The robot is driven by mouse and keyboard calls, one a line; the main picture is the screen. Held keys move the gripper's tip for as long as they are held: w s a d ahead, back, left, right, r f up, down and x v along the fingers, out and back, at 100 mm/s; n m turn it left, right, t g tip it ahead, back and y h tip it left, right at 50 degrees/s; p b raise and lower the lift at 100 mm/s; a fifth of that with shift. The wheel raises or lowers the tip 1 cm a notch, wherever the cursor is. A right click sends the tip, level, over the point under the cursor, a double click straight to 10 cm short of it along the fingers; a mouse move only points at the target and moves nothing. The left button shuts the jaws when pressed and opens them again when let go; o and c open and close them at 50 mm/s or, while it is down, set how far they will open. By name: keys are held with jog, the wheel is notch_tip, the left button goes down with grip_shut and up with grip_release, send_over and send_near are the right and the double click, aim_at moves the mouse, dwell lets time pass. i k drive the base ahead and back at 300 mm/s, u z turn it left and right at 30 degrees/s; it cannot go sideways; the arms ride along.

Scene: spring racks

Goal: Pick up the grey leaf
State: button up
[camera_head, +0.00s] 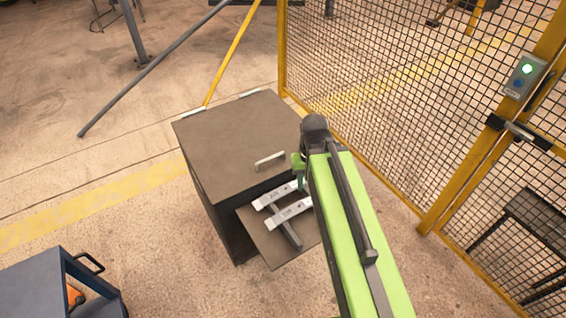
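Two light grey flat bars with dark markings lie side by side on the open brown shelf (259,240) at the front of a brown cabinet. The upper bar (274,194) and the lower bar (288,214) both run toward the right, where my green arm covers their ends. A darker grey bar (290,236) crosses beneath them. I cannot tell for sure which piece is the grey leaf. My arm reaches up from the bottom right to a dark joint above the bars' right side. My gripper's fingers are hidden behind the arm.
The brown cabinet (235,135) has a flat, bare top with a handle. A blue-grey cart (35,285) stands at the bottom left. A yellow-framed mesh fence (400,100) closes off the right, with a dark table (530,225) behind it. Floor left of the cabinet is mostly clear.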

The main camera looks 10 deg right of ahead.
aim_at(260, 203)
jog(key=i, duration=0.45)
jog(key=u, duration=2.8)
jog(key=k, duration=0.85)
jog(key=u, duration=0.05)
jog(key=i, duration=0.85)
jog(key=u, duration=0.1)
